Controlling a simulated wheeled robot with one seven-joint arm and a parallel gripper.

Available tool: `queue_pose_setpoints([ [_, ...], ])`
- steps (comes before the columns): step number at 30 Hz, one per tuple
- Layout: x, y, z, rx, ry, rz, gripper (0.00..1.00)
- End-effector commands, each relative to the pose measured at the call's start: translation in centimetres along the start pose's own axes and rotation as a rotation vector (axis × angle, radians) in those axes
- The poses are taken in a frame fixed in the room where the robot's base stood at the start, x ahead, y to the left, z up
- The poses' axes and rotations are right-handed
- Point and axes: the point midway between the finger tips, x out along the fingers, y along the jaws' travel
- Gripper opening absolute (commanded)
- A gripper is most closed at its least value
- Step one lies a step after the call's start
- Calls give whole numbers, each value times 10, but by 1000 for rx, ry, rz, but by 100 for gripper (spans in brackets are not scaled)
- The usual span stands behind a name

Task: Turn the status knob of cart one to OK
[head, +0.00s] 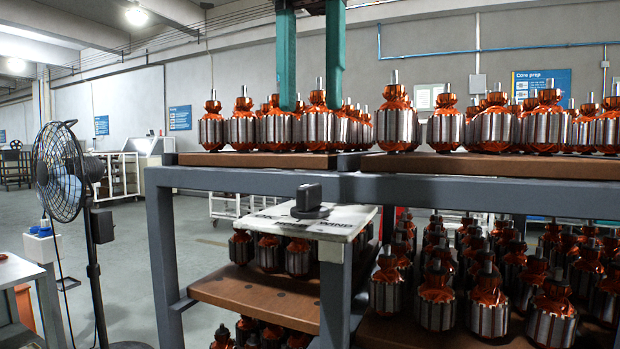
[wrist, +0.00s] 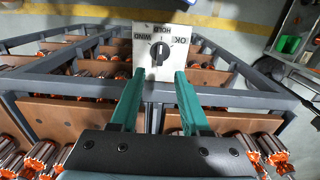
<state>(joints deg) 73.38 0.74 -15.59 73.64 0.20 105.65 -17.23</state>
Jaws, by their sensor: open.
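The status knob (head: 311,202) is a black dial with an upright grip, on a white plate (head: 345,222) at the cart's front corner. In the wrist view the knob (wrist: 160,51) shows between my fingers, with its grip roughly vertical in the picture. The plate there (wrist: 148,70) carries the words WIND at left, HOLD at top and OK at upper right. Which word the knob points to is not clear. My gripper (head: 311,106) has teal fingers, open and pointing down, well above the knob and apart from it. It also shows in the wrist view (wrist: 159,76).
The cart's grey frame (head: 250,182) holds brown shelves (head: 255,295) packed with copper-wound armatures (head: 396,120). Armatures on the top shelf stand close around my fingers in the head view. A fan (head: 62,170) stands at left. Open floor lies beyond it.

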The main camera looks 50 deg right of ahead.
Motion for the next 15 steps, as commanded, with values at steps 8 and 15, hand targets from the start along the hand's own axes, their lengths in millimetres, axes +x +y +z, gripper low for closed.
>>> queue_pose_setpoints([
  [8, 55, 0, 1, -1, -2, -1, 46],
  [15, 82, -1, 0, -1, -2, -1, 46],
])
